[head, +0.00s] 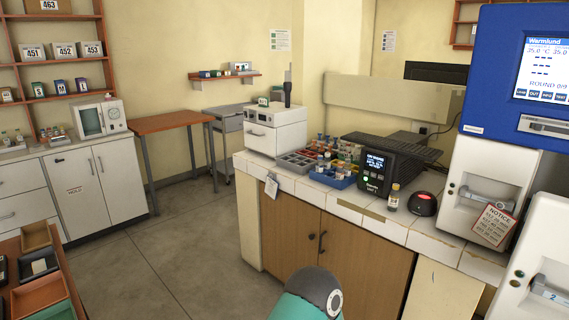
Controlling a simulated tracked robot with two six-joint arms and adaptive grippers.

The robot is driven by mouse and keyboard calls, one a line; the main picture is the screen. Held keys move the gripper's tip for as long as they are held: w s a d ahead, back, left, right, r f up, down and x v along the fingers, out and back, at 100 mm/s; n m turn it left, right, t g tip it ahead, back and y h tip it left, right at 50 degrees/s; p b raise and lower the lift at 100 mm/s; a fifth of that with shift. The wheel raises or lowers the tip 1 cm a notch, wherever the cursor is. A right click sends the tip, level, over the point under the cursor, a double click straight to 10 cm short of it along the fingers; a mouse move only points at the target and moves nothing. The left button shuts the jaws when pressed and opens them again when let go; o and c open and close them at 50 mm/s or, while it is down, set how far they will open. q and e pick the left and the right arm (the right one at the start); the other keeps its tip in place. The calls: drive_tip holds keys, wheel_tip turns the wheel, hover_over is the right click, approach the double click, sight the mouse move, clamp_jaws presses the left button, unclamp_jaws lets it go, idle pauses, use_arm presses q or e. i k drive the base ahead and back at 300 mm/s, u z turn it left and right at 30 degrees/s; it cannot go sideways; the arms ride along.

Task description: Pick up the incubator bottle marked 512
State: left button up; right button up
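A small bottle (394,198) with a pale label and light cap stands upright on the tiled counter (345,203); its marking is too small to read. Several small bottles with coloured caps stand in a blue tray (332,179) and around it, also too small to read. I cannot tell which bottle, if any, is marked 512. A blue and white machine (490,160) labelled Warmlund stands at the right, its screen lit. Neither gripper is in view; only a teal and grey part of my arm shows at the bottom.
A notice card (494,226) hangs on the machine. Another white unit (535,265) stands front right. Open floor (180,245) lies left of the counter.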

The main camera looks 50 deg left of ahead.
sight(319, 164)
drive_tip(key=z, duration=0.4)
drive_tip(key=k, duration=0.2)
drive_tip(key=u, duration=1.7)
drive_tip(key=i, duration=1.4)
drive_tip(key=u, duration=0.25)
drive_tip(key=i, duration=0.9)
drive_tip(key=z, duration=0.3)
